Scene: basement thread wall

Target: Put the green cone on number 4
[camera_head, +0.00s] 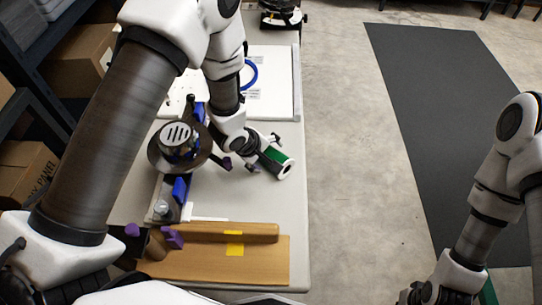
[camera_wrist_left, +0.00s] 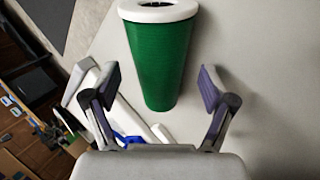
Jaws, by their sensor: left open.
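The green cone (camera_head: 281,163) lies on the grey table near its right edge, with its white ring end pointing right. In the left wrist view the green cone (camera_wrist_left: 158,62) shows its wide white-rimmed end away from me and its narrow end towards me. My left gripper (camera_head: 260,155) is at the cone's left side. In the left wrist view my left gripper (camera_wrist_left: 160,90) has its fingers spread, one on either side of the cone's narrower part, with gaps between. No number 4 can be made out. My right gripper is out of the frame.
A white board (camera_head: 285,85) with a blue ring (camera_head: 252,76) lies at the back of the table. A dark round device (camera_head: 180,142) stands left of my gripper. A brown board (camera_head: 210,262) lies at the front. Cardboard boxes (camera_head: 75,60) stand left.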

